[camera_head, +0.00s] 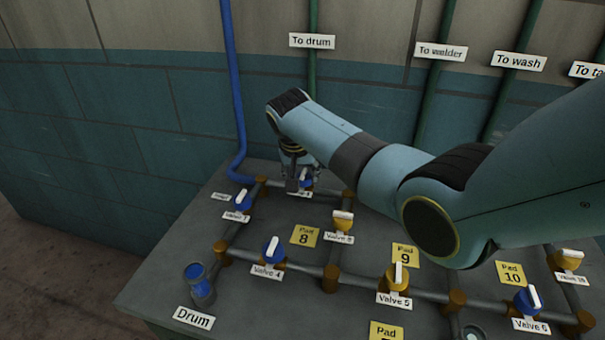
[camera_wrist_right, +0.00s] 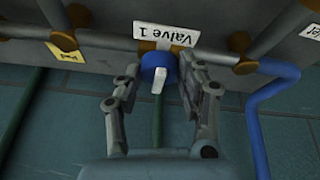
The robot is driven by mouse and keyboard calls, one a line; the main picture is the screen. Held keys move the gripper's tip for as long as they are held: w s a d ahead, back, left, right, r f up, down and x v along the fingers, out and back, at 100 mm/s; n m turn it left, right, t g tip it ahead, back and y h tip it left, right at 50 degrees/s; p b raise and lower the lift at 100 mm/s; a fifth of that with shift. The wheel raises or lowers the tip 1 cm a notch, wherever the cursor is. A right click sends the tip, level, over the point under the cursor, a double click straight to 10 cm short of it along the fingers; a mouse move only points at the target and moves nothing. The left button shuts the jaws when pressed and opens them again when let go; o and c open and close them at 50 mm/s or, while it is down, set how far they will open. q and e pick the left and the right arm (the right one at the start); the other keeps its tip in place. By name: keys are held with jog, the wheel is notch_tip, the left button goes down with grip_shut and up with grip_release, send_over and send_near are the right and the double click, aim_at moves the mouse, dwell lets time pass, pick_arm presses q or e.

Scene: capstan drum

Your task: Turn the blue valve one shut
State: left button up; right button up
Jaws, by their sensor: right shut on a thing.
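The blue valve (camera_wrist_right: 152,68) labelled Valve 1 shows in the wrist view below its white label (camera_wrist_right: 166,33). Its white handle (camera_wrist_right: 158,81) points down the picture, roughly across the grey pipe. My right gripper (camera_wrist_right: 156,78) has its fingers on both sides of this valve and is shut on it. In the head view my right gripper (camera_head: 298,182) reaches down at the back of the bench and hides most of the valve (camera_head: 307,179) and part of its label. My left gripper is not in view.
Several other valves stand on the pipes, among them a blue one (camera_head: 243,200) to the left, blue Valve 4 (camera_head: 273,251) and a yellow one (camera_head: 342,222) nearer. A blue pipe (camera_head: 236,110) rises along the wall at left. My right arm crosses above the bench.

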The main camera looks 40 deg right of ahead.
jog(key=o, duration=1.1)
jog(key=shift+o, duration=0.2)
jog(key=shift+r, duration=0.1)
jog(key=v, duration=1.1)
jog(key=shift+r, duration=0.4)
